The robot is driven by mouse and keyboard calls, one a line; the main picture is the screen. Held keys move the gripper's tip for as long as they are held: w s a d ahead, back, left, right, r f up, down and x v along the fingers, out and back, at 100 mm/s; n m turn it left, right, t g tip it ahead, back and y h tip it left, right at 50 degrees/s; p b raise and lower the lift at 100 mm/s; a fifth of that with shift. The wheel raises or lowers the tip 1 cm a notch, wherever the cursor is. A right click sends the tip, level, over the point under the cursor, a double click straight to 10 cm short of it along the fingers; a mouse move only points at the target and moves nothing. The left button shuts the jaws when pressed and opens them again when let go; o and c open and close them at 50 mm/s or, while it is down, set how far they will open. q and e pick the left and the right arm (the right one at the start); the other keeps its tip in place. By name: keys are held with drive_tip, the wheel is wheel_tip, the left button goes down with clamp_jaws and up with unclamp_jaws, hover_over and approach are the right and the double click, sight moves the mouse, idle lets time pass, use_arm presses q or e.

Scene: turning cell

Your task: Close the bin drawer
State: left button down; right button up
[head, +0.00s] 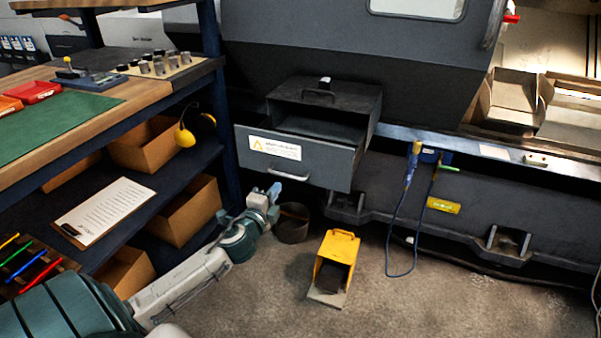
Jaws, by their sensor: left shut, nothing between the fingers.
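The bin drawer (320,165) is a dark grey drawer with a white and orange label and a light bar handle (288,174). It stands pulled out from the front of the grey machine, below and in front of a dark box with its own handle. My left gripper (276,189) is shut and empty. It is just below the drawer front, left of the bar handle; I cannot tell whether it touches the drawer. My right gripper is not in view.
A workbench (150,85) with shelves and cardboard boxes stands at the left. A yellow foot pedal (340,247) and a dark round container (292,224) are on the floor below the drawer. A blue cable hangs right of the drawer. The floor at the right front is clear.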

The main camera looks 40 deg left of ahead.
sight(295, 163)
use_arm(q)
drive_tip(key=p+x, duration=0.1)
drive_tip(key=x, duration=0.9)
drive_tip(key=shift+a, duration=0.1)
drive_tip(key=shift+w+a, duration=0.1)
drive_tip(key=shift+w, duration=0.4)
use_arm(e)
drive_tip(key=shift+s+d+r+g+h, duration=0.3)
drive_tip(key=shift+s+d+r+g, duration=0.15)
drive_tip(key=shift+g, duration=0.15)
